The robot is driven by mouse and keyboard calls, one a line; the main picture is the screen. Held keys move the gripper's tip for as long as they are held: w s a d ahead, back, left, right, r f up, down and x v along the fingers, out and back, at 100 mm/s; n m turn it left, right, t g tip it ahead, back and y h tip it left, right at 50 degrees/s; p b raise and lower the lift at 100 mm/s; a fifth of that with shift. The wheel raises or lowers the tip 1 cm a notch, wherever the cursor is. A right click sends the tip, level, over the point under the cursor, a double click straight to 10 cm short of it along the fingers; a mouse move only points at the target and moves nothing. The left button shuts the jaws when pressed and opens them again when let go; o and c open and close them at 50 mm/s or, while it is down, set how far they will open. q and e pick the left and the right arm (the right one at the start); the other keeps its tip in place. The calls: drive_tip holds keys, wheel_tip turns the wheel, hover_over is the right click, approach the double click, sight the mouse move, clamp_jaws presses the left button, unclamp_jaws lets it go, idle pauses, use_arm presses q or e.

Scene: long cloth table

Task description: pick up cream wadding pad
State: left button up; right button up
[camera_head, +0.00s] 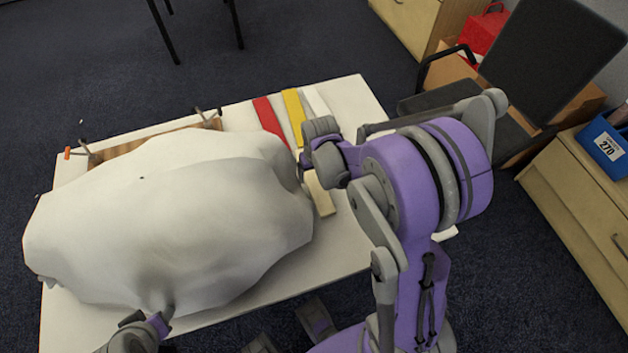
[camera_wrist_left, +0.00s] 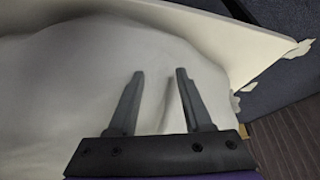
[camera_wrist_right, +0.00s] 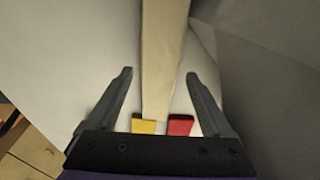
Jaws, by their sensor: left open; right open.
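The large puffy cream-white mass (camera_head: 180,215) on the table looks like the wadding pad; it bulges and covers much of the table's left part. My left gripper (camera_head: 169,311) is at its front edge; in the left wrist view its open fingers (camera_wrist_left: 160,73) lie against the pale pad (camera_wrist_left: 70,80), with a fold between them. My right gripper (camera_head: 303,166) is by the pad's right end, its tips partly hidden in the head view. In the right wrist view its fingers (camera_wrist_right: 159,73) are open, with a beige strip (camera_wrist_right: 160,60) between them; contact is unclear.
The white table (camera_head: 350,95) also bears the beige strip (camera_head: 320,196), a red strip (camera_head: 270,124), a yellow strip (camera_head: 294,115) and a white strip (camera_head: 316,102). A wooden frame (camera_head: 155,138) lies behind the pad. A dark chair (camera_head: 545,60) stands at the right.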

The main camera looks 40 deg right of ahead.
sight(314, 181)
drive_tip(key=shift+w+d+f, duration=0.1)
drive_tip(key=shift+w+f, duration=0.05)
drive_tip(key=shift+f, duration=0.6)
drive_tip(key=shift+w+f, duration=0.1)
drive_tip(key=shift+f, duration=0.6)
drive_tip(key=c, duration=1.2)
drive_tip(key=shift+r, duration=0.1)
drive_tip(key=shift+c, duration=0.2)
drive_tip(key=shift+r, duration=0.1)
